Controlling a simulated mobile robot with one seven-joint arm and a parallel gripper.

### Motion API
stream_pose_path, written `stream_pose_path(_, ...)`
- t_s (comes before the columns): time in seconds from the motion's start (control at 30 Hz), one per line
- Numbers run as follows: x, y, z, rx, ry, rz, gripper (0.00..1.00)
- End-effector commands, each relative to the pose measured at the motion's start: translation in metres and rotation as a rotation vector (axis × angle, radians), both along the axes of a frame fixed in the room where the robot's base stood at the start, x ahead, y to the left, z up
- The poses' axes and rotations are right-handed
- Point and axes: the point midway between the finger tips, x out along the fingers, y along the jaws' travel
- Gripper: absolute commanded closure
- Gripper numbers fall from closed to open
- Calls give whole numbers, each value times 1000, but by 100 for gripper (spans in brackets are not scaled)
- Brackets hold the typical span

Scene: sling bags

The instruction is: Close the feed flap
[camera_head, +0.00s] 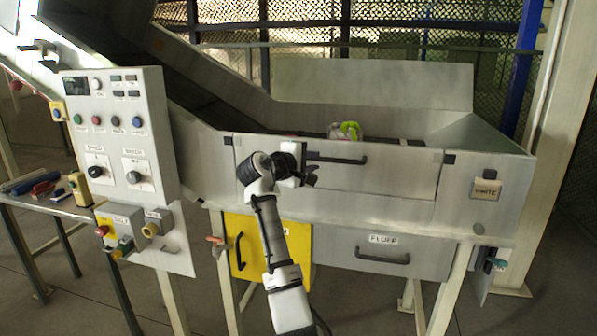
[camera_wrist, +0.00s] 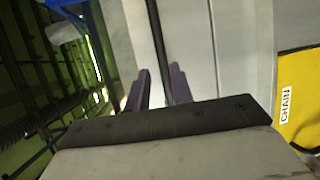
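The feed flap (camera_head: 385,180) is the wide grey metal panel in the front of the hopper. It looks close to upright in the head view; I cannot tell whether it is fully flush. Its black bar handle (camera_head: 345,160) runs along its upper part. My gripper (camera_head: 308,172) is at the left end of this handle, partly hidden by my own wrist. In the wrist view, the two dark fingers of my gripper (camera_wrist: 158,88) stand apart, with the black handle bar (camera_wrist: 155,25) running down toward the gap between them. I cannot tell whether they touch it.
A green and pink item (camera_head: 348,131) lies in the hopper behind the flap. Below are a yellow door (camera_head: 240,250) and a grey FLUFF drawer (camera_head: 400,254) with handles. A control panel (camera_head: 115,120) stands left, beside a table of tools (camera_head: 45,190).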

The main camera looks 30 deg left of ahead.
Motion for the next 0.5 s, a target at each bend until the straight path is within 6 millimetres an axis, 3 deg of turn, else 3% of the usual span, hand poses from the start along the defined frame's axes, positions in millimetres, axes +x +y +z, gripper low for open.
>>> stream_pose_path(0.2,-43,6,6,2,-2,2,77)
stream_pose_path(0.5,-62,8,13,1,-1,0,77)
